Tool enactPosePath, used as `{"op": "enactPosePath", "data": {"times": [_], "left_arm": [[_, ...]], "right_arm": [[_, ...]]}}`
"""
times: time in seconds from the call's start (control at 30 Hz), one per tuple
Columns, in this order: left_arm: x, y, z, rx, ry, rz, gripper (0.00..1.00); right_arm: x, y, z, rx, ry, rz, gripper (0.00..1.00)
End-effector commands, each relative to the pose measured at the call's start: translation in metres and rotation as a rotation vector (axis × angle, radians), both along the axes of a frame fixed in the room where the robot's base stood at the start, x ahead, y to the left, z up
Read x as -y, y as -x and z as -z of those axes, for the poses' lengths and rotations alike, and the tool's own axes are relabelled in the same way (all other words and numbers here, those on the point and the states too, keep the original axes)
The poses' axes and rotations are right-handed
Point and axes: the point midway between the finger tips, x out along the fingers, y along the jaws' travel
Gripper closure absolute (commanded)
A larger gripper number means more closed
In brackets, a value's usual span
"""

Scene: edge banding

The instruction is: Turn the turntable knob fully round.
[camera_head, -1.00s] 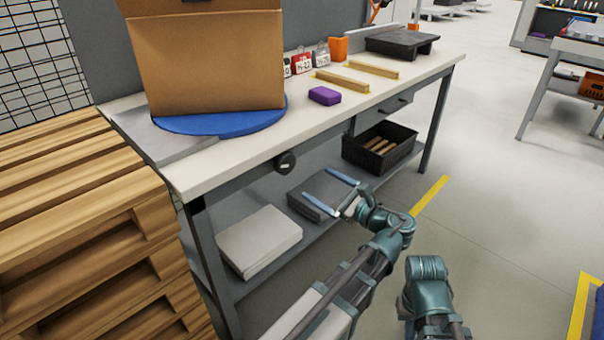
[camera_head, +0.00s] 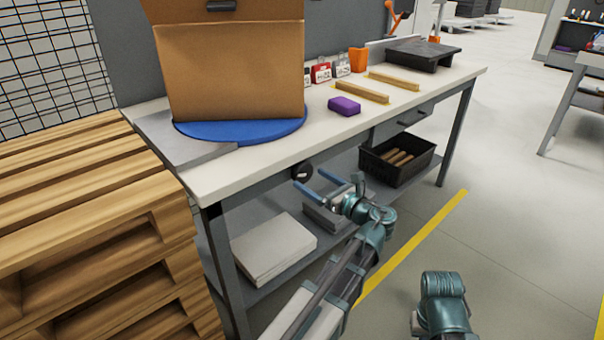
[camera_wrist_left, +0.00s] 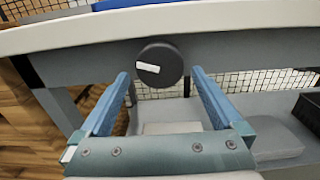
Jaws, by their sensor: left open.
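The turntable knob (camera_head: 302,171) is a round dark disc on the front edge of the workbench, below the tabletop. In the left wrist view the knob (camera_wrist_left: 159,65) shows a white mark, slightly tilted from level. The blue turntable (camera_head: 240,131) lies on the bench with a large cardboard box (camera_head: 235,72) on it. My left gripper (camera_head: 319,186) is open and empty in front of the bench. Its two blue fingers point toward the knob, and in the left wrist view the knob appears between and just beyond the fingertips (camera_wrist_left: 160,76).
The bench top (camera_head: 330,125) carries a purple block (camera_head: 344,106) and wooden strips (camera_head: 362,92). A lower shelf holds a pale stack (camera_head: 272,248) and a black crate (camera_head: 397,161). Stacked pallets (camera_head: 90,230) stand at the left. The floor at right is open.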

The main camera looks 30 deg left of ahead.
Motion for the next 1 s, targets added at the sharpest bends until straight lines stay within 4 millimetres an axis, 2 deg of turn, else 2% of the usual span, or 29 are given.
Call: {"op": "enactPosePath", "data": {"times": [0.1, 0.3, 0.73, 0.77, 1.0], "left_arm": [[-0.02, -0.008, 0.0, 0.0, 0.0, -0.002, 0.0], [-0.04, -0.015, 0.0, 0.0, 0.0, -0.001, 0.0], [-0.047, -0.017, 0.0, 0.001, 0.0, 0.001, 0.0], [-0.047, -0.017, 0.0, 0.001, 0.0, 0.001, 0.04], [-0.047, -0.017, 0.0, 0.001, 0.0, 0.001, 0.47]], "right_arm": [[0.0, 0.0, 0.0, 0.0, 0.0, 0.0, 1.0], [0.0, 0.0, 0.0, 0.0, 0.0, 0.0, 1.0], [0.0, 0.0, 0.0, 0.0, 0.0, 0.0, 1.0], [0.0, 0.0, 0.0, 0.0, 0.0, 0.0, 1.0], [0.0, 0.0, 0.0, 0.0, 0.0, 0.0, 1.0]]}}
